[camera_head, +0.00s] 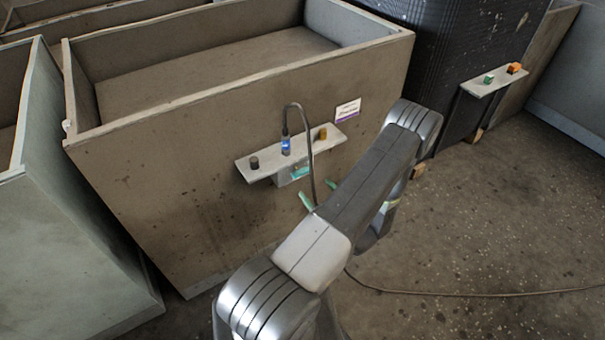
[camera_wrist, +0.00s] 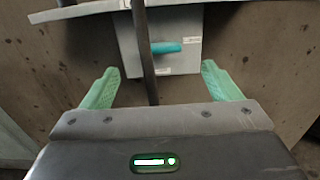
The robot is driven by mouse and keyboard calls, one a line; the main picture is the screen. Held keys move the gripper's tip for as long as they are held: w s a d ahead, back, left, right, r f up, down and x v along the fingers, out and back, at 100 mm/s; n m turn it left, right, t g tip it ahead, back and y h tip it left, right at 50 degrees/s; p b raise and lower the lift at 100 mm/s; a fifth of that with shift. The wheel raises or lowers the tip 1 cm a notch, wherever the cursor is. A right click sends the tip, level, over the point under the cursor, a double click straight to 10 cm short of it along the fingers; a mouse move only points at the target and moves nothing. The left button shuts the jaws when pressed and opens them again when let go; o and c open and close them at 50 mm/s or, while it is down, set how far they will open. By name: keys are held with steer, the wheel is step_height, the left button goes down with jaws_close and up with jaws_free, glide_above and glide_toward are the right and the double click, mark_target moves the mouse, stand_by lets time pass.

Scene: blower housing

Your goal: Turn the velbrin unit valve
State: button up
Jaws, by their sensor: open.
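The valve has a teal lever handle (camera_wrist: 167,47) on a grey plate (camera_wrist: 183,22), lying roughly level in the wrist view. The handle (camera_head: 300,172) also shows under the small shelf on the brown housing wall in the head view. My gripper (camera_wrist: 160,70) is open, its green fingers apart to either side of the handle and short of it in the picture. Nothing is between the fingers except a dark cable passing through the view. In the head view my gripper (camera_head: 319,193) is mostly hidden behind my arm. The small labels by the handle are too small to read.
The shelf (camera_head: 243,166) carries a dark knob (camera_head: 254,162), a blue-lit fitting (camera_head: 286,146) and a yellow block (camera_head: 323,133). A dark cable (camera_head: 309,130) loops from the fitting down past the valve. Another shelf (camera_head: 481,88) stands right. Floor (camera_head: 500,220) is open at right.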

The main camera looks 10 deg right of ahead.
mark_target(302, 174)
steer(key=p+x, duration=0.1)
steer(key=x, duration=0.8)
steer(key=shift+s, duration=0.1)
steer(key=c, duration=1)
steer(key=shift+f, duration=0.1)
